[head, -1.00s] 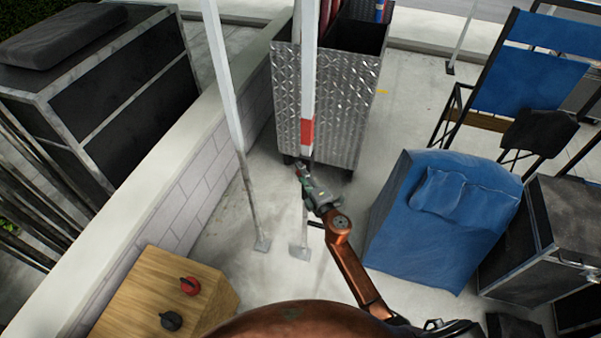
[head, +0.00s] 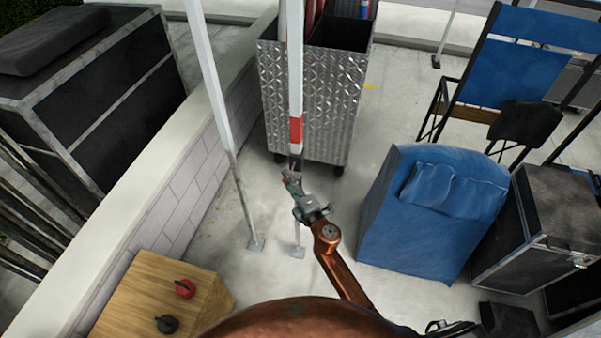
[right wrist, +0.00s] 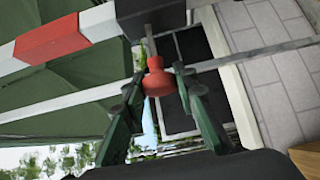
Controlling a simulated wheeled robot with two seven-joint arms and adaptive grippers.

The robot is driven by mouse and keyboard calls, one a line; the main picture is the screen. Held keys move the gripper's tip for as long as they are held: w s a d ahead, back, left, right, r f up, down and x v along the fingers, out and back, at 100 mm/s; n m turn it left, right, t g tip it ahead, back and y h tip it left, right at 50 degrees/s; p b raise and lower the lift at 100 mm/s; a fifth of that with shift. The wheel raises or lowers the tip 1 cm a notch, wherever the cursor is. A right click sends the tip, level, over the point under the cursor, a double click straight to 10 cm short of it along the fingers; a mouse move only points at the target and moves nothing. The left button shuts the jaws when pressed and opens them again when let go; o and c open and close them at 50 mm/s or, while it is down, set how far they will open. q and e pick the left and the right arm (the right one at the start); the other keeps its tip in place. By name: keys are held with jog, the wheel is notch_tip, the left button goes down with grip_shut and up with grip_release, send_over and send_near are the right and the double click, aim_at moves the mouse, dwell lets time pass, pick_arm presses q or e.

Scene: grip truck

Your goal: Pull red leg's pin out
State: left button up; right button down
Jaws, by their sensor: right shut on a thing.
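The red leg is a white pole with a red band (head: 296,130), standing in front of a metal cart in the head view. In the right wrist view the band (right wrist: 48,39) is at upper left, beside a black collar (right wrist: 150,14) on the leg. My right gripper (head: 290,177) is at the leg just below the band. In the right wrist view my right gripper (right wrist: 160,84) is shut on the red pin knob (right wrist: 157,78), just below the collar. My left gripper is not in view.
A second white leg (head: 222,120) stands to the left. A diamond-plate cart (head: 312,95) is behind. A low brick wall (head: 180,190) runs along the left. A wooden box (head: 150,295) with red and black knobs is front left. A blue-covered block (head: 420,230) stands right.

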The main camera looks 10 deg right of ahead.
jog(key=shift+a+f, duration=0.1)
jog(key=shift+a, duration=0.05)
jog(key=shift+s, duration=0.1)
jog(key=c, duration=2)
grip_release()
jog(key=o, duration=0.5)
jog(key=shift+c, duration=0.2)
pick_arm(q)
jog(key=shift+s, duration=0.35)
pick_arm(e)
jog(key=shift+s, duration=0.1)
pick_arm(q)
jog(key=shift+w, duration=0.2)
pick_arm(e)
jog(key=v, duration=1.2)
